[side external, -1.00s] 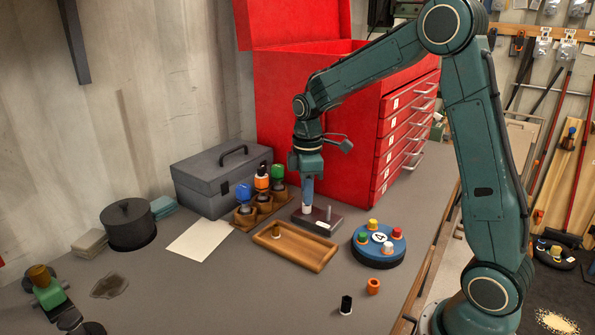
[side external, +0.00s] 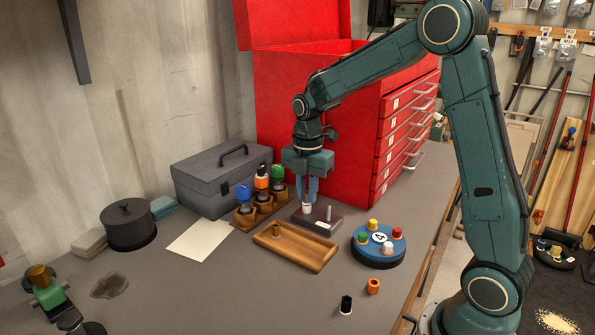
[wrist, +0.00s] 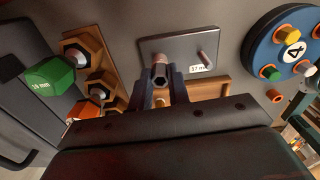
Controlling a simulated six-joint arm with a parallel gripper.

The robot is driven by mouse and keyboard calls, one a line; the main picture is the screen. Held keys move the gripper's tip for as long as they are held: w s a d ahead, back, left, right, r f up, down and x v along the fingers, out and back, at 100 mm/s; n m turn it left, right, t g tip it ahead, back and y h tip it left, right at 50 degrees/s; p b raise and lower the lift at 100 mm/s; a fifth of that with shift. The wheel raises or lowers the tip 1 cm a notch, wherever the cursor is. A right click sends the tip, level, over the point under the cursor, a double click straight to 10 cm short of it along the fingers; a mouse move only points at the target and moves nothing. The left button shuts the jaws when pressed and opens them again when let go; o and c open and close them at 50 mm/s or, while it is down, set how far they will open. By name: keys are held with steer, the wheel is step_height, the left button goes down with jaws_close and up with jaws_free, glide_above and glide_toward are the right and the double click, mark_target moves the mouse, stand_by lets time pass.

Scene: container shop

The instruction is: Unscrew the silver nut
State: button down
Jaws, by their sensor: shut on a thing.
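The silver nut (side external: 307,208) sits at the left post of a dark metal block (side external: 322,222) on the bench. My gripper (side external: 307,203) points straight down over it, with its two blue fingers on either side of it. In the wrist view the fingers of my gripper (wrist: 161,80) are shut on the hexagonal silver nut (wrist: 160,72). A second, bare silver post (wrist: 206,60) stands on the block to the right, near a white "17 mm" label (wrist: 201,68). The lower part of the nut's post is hidden.
A wooden tray (side external: 318,263) with a brass-coloured piece lies in front of the block. A blue round stand (side external: 377,258) with several coloured caps is to the right. A wooden holder with blue, orange and green-topped pieces (side external: 279,171) is close behind left. A red tool chest (side external: 310,110) stands behind.

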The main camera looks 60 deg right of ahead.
steer(key=c, duration=1.3)
jaws_free()
steer(key=shift+c, duration=1.1)
